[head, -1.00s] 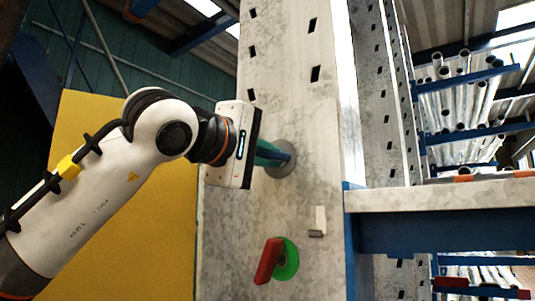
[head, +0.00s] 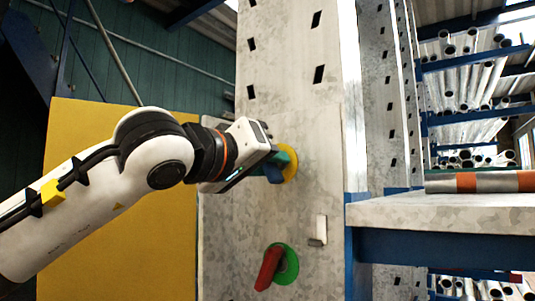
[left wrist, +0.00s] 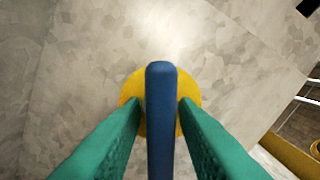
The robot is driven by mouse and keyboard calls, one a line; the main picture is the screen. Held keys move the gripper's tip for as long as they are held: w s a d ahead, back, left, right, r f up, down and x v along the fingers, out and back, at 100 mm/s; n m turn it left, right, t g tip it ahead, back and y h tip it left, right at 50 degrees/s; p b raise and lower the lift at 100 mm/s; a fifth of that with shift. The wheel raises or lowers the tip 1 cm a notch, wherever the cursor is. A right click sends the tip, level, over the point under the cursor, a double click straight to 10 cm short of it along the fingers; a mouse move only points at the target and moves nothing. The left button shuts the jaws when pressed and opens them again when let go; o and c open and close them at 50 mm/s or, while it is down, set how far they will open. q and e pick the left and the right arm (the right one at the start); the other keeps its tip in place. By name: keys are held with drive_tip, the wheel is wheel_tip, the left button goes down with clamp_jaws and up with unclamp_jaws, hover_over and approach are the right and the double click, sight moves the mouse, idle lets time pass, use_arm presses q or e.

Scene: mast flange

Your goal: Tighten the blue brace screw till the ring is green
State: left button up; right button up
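The blue brace screw (head: 273,171) sits on the grey mast, with a ring (head: 290,164) around its base that now shows yellow. In the left wrist view its blue bar handle (left wrist: 161,120) stands upright in the picture, in front of the yellow ring (left wrist: 133,88). My left gripper (head: 275,165) is at the handle, rolled to a tilt. Its two green fingers (left wrist: 161,112) lie close along both sides of the bar and appear shut on it; only slim gaps show near the tips. My right gripper is not in view.
A red handle (head: 268,268) with a green ring (head: 288,264) is lower on the mast. A small pale bracket (head: 320,230) sits to its upper right. A shelf beam (head: 440,212) juts out at right, carrying an orange-banded tube (head: 480,182). A yellow panel (head: 110,210) stands behind my arm.

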use_arm(q)
drive_tip(key=shift+o, duration=0.6)
drive_tip(key=shift+s+a+b, duration=0.35)
drive_tip(key=shift+s, duration=0.05)
drive_tip(key=b+v, duration=0.1)
drive_tip(key=v, duration=0.3)
drive_tip(key=shift+d, duration=0.15)
